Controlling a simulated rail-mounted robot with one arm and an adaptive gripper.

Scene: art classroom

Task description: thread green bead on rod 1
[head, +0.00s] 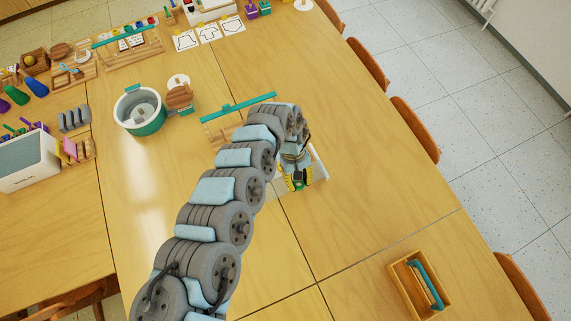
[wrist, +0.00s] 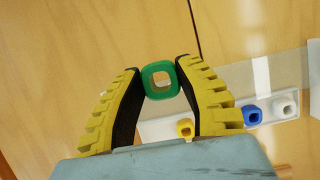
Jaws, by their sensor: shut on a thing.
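My gripper (wrist: 160,72) has yellow fingers with dark inner pads. It is shut on the green bead (wrist: 146,82), whose square hole faces the wrist camera. Beyond the fingers is a white strip-like tray (wrist: 155,130) with a yellow bead (wrist: 186,128), a blue bead (wrist: 251,115) and a white bead (wrist: 284,104) on it. In the head view my gripper (head: 297,181) is over the table beside the white tray edge (head: 319,166); the arm hides part of this area. I cannot tell which thing is rod 1.
A wooden frame with a teal bar (head: 236,105) stands just behind my arm. A teal and white pot (head: 140,112) is to its left. A wooden box (head: 419,284) with a teal-handled thing is at the front right. The table between box and gripper is clear.

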